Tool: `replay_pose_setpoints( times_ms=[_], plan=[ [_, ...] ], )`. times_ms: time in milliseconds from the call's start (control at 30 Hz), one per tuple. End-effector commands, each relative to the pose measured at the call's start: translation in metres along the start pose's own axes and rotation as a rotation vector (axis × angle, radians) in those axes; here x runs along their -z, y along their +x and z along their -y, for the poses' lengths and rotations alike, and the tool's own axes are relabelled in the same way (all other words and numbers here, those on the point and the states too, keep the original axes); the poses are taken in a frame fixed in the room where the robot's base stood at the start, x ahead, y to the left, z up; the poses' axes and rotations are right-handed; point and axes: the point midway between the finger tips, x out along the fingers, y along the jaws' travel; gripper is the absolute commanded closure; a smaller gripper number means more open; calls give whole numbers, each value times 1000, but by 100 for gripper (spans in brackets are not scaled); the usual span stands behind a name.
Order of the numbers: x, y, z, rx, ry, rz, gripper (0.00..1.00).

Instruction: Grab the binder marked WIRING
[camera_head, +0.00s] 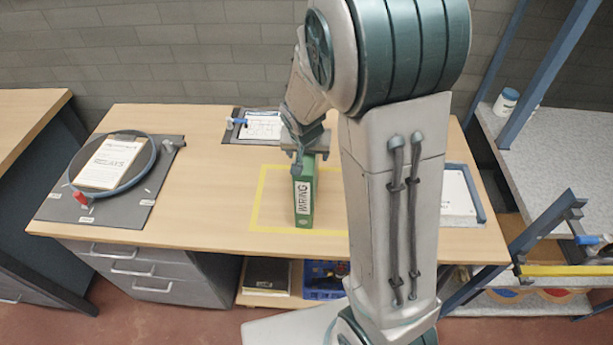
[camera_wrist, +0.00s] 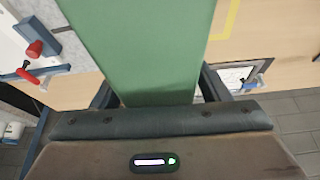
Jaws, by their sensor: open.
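The green binder (camera_head: 304,197) stands upright on the desk inside a yellow taped outline, with a white spine label reading WIRING. My gripper (camera_head: 302,158) is at the top of the binder, pointing down. In the wrist view the binder (camera_wrist: 150,45) fills the middle as a broad green surface, and it runs down between the two fingers of my gripper (camera_wrist: 155,92). The fingers are open, one on each side of the binder, with their tips partly hidden by it. I cannot tell whether either finger touches it.
The wooden desk (camera_head: 215,185) holds a dark mat (camera_head: 60,205) with a hose loop at left. A blue-framed rack (camera_head: 545,60) stands at the right.

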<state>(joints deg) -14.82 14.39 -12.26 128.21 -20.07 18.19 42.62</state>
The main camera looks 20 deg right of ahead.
Motion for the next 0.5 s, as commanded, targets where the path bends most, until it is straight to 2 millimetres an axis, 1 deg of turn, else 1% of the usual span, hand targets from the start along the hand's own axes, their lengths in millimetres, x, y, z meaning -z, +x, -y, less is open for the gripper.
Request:
replay_pose_setpoints(
  times_ms=[200, 233, 267, 300, 367, 400, 467, 500],
  plan=[
    [0, 0, 0, 0, 0, 0, 31],
    [0, 0, 0, 0, 0, 0, 36],
    [0, 0, 0, 0, 0, 0, 45],
    [0, 0, 0, 0, 0, 0, 56],
    [0, 0, 0, 0, 0, 0, 73],
    [0, 0, 0, 0, 0, 0, 84],
    [0, 0, 0, 0, 0, 0, 100],
    [0, 0, 0, 0, 0, 0, 100]
  ],
)
